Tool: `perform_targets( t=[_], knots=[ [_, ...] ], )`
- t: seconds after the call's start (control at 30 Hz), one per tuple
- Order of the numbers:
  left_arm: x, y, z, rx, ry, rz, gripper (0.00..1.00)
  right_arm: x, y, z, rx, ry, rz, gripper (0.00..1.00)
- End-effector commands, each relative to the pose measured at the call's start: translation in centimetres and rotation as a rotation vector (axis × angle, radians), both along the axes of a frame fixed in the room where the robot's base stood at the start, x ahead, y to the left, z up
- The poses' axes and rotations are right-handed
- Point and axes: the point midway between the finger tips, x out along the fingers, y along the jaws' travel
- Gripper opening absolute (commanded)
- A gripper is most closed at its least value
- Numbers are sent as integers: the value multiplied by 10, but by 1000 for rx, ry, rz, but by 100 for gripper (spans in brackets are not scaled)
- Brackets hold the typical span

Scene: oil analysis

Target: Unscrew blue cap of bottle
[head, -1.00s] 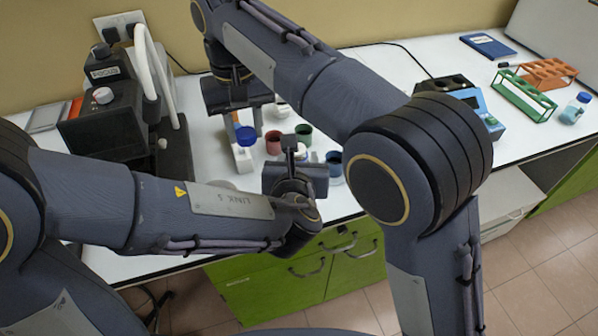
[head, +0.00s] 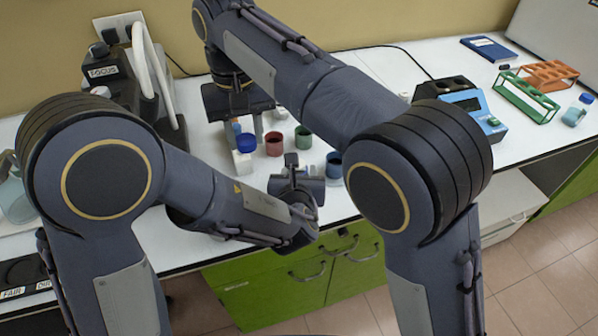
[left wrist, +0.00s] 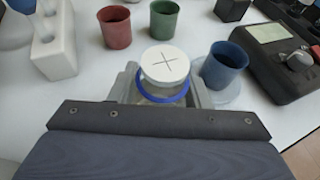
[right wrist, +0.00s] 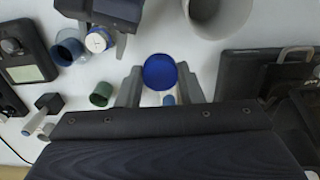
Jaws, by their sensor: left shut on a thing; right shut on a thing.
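My left gripper (left wrist: 161,92) is shut on a round bottle with a white top marked with a cross (left wrist: 165,64); a blue ring (left wrist: 163,92) runs below that top. The white top also shows in the right wrist view (right wrist: 97,42). In the head view the left gripper (head: 292,166) is over the front of the bench and its arm hides the bottle. My right gripper (right wrist: 160,82) is shut on a round blue cap (right wrist: 160,72). In the head view the right gripper (head: 247,126) is farther back, left of the cups. What is under the blue cap is mostly hidden.
A red cup (head: 274,145), a green cup (head: 303,138) and a blue cup (head: 334,167) stand between and beside the grippers. A white holder (left wrist: 55,45) is left of the red cup. A blue device (head: 468,105) and racks (head: 525,92) are at the right.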

Motion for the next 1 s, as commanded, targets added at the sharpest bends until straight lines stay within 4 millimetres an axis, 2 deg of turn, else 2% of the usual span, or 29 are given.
perform_targets(
  t=[0.1, 0.13, 0.3, 0.57, 0.67, 0.77, 1.0],
  knots=[
    [0, 0, -4, -1, -1, 0, 0, 0, 0, -5, 0, 0, 0, 6],
    [0, 0, -4, 0, 0, 0, 45, 0, 0, -5, 0, 0, 0, 6],
    [0, 0, -3, 0, 0, 0, 65, 0, 0, -4, 0, 0, 0, 6],
    [0, 0, -2, 0, 0, 0, 65, 0, 0, -3, 0, 0, 0, 6],
    [0, 0, 4, 0, 0, 0, 65, 0, 0, 4, 0, 0, 0, 6],
    [-13, 0, 7, -2, -2, -1, 65, 0, 0, 0, 0, 0, 0, 6],
    [-62, 4, 28, -3, -3, -6, 65, 0, 0, 1, 0, 0, 0, 6]
  ],
)
